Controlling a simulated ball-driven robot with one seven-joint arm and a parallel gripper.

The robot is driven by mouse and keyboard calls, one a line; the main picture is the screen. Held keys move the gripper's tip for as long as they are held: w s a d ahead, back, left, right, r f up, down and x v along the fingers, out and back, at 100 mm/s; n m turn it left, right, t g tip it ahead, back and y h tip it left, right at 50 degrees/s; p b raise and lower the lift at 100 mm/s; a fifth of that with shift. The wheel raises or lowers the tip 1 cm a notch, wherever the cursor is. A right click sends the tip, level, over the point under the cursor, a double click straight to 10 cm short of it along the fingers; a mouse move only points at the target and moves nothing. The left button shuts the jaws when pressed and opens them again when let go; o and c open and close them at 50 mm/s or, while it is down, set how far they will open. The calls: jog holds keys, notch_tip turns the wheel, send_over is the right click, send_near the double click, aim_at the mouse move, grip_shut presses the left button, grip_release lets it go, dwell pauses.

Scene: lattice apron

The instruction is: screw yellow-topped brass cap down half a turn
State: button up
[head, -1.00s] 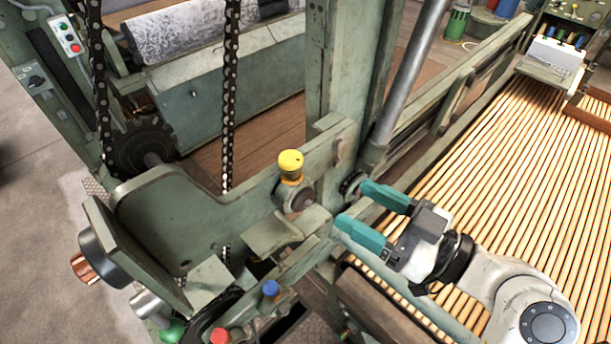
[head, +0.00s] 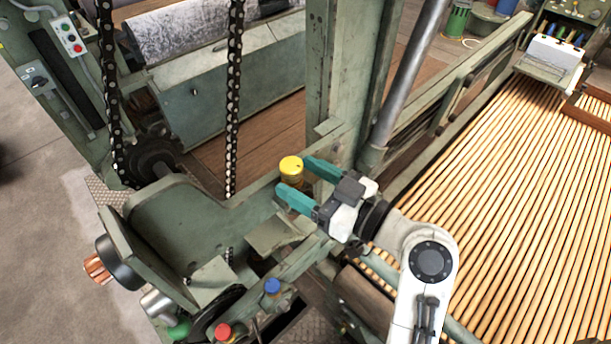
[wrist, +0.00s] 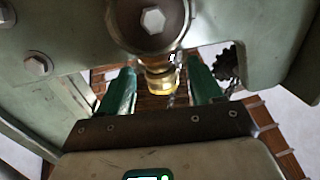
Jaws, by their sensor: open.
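The yellow-topped brass cap (head: 291,168) stands upright on the green machine frame, near the post, in the head view. My gripper (head: 293,176) is open, with its two teal fingers pointing at the cap and their tips close to it. In the wrist view the cap's yellow and brass body (wrist: 162,82) shows between the two green fingers (wrist: 160,88), with gaps on both sides. The fingers appear not to touch it. The cap's lower part is hidden in the head view by the near finger.
A blue-topped cap (head: 272,287), a red-topped cap (head: 223,331) and a green knob (head: 180,329) sit lower on the frame. A hanging chain (head: 233,110) is left of the cap. A large hex bolt (wrist: 153,20) is close above the fingers in the wrist view. Wooden slats (head: 510,180) lie to the right.

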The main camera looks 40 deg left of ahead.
jog(key=shift+c, duration=0.2)
jog(key=c, duration=1)
jog(key=shift+s+f+m+t, duration=0.1)
jog(key=shift+s+m+t, duration=0.1)
jog(key=shift+m+t, duration=0.55)
jog(key=shift+s+m+t, duration=0.2)
jog(key=shift+m+t, duration=0.65)
jog(key=shift+t, duration=0.9)
jog(key=o, duration=1)
jog(key=shift+o, duration=0.2)
jog(key=s+d+b, duration=0.2)
jog(key=d, duration=0.8)
jog(key=shift+d+b, duration=0.35)
